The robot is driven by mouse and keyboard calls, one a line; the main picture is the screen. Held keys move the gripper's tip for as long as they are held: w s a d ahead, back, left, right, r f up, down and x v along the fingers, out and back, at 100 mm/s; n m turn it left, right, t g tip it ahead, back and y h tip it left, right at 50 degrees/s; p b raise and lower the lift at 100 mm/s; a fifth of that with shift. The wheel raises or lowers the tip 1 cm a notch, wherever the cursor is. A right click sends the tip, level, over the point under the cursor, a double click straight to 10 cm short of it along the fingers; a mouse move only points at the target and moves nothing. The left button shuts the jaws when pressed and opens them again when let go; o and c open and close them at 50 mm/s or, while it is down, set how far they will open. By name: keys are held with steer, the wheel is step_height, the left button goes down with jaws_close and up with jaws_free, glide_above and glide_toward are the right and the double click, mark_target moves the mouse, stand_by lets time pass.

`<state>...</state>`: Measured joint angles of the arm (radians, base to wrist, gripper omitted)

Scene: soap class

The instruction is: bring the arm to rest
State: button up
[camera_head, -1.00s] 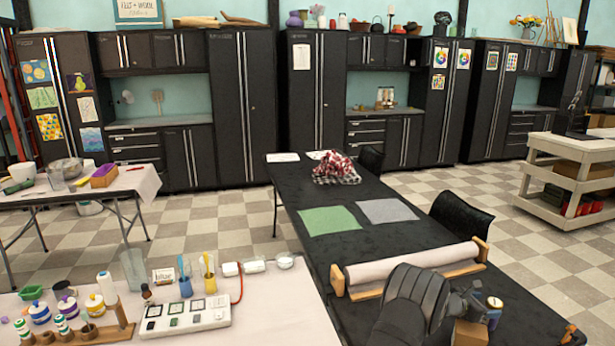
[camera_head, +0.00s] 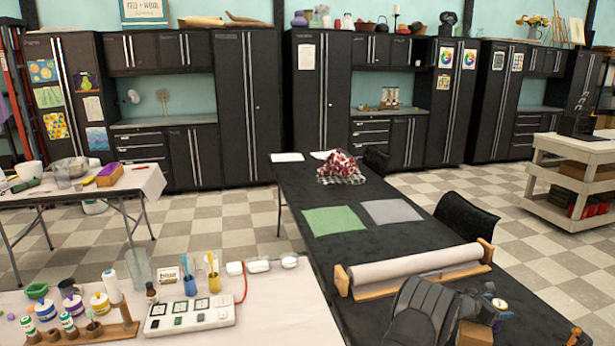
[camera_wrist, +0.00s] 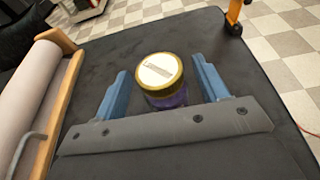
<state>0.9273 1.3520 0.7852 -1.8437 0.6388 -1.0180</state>
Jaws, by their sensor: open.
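My gripper (camera_wrist: 160,68) is open in the wrist view, with its two blue fingers spread. A jar (camera_wrist: 160,80) with a gold-rimmed, pale-topped lid and a purple body shows between the fingers, with a gap on each side. The jar's lower part is hidden by the gripper's grey body. In the head view the jar (camera_head: 499,304) is at the lower right on the black table (camera_head: 375,240), partly covered by my arm. I cannot tell how far the fingertips are from it in height.
A paper roll on a wooden holder (camera_head: 415,266) lies close to my arm. Green (camera_head: 334,220) and grey (camera_head: 391,211) sheets and a red-and-white cloth bundle (camera_head: 341,168) lie farther back. A light table (camera_head: 270,320) with bottles and a white hotplate (camera_head: 190,315) stands left.

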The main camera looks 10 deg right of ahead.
mark_target(504, 302)
steer(key=x, duration=0.3)
steer(key=shift+d+r, duration=0.2)
steer(key=shift+r, duration=0.1)
step_height(504, 302, up, 3)
steer(key=shift+r, duration=0.2)
steer(key=s+r, duration=0.7)
steer(key=s, duration=0.5)
steer(key=w+a+n+t+y, duration=0.1)
steer(key=w+a+n+t, duration=0.1)
steer(key=w+a, duration=1.5)
steer(key=w+a+n+t+y, duration=0.1)
steer(key=w+a+n+t, duration=0.2)
steer(key=w+a, duration=1.4)
steer(key=a+f+t, duration=0.1)
steer(key=a, duration=0.5)
steer(key=shift+a+t, duration=0.2)
steer(key=shift+t, duration=0.1)
steer(key=shift+d, duration=0.1)
steer(key=s+d+m+g, duration=0.1)
steer(key=s+d, duration=0.3)
steer(key=d, duration=0.5)
steer(key=s+d+g+h, duration=0.1)
steer(key=s+d, duration=0.4)
steer(key=d, duration=0.4)
steer(key=shift+s+m, duration=0.3)
steer(key=shift+m, duration=0.1)
